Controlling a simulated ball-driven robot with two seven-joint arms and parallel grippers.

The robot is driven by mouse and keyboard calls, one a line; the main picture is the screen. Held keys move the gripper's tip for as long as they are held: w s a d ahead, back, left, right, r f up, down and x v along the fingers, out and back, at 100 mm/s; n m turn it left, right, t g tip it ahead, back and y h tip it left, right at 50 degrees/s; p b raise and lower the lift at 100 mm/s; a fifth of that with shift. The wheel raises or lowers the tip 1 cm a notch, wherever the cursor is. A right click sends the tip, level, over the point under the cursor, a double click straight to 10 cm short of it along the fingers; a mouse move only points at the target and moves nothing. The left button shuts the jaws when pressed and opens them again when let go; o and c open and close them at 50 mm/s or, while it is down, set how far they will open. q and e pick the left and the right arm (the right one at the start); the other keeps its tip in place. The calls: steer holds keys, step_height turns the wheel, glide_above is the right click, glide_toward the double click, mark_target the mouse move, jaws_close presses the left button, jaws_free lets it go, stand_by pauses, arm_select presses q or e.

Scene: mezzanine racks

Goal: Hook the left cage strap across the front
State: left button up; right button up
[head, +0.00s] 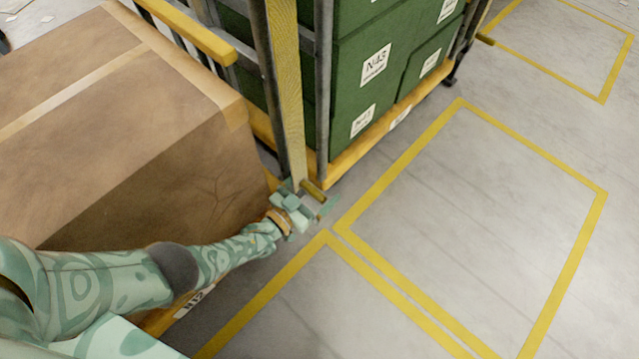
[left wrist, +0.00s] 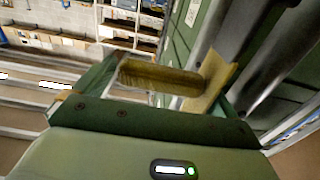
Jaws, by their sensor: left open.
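The left cage strap (head: 287,90) is a yellow webbing band hanging straight down beside the front corner post of a roll cage. A brass-coloured bar (head: 314,191) is at its lower end. My left gripper (head: 312,200) is at that bar, low by the cage corner. In the left wrist view the bar (left wrist: 158,77) lies between the open fingers, with the webbing (left wrist: 214,80) at its right end. I cannot tell whether a finger touches it. A small brass-coloured peg (head: 486,40) sticks out at the cage's far front post. My right gripper is out of view.
The cage holds green crates (head: 345,100) with white labels, above a yellow base rail (head: 375,138). A large cardboard box (head: 130,120) stands to the left, close beside my left arm. Floor marked with yellow lines (head: 480,210) is clear to the right.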

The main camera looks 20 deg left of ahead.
arm_select(q)
steer(key=shift+w+d, duration=0.25)
steer(key=shift+w, duration=0.4)
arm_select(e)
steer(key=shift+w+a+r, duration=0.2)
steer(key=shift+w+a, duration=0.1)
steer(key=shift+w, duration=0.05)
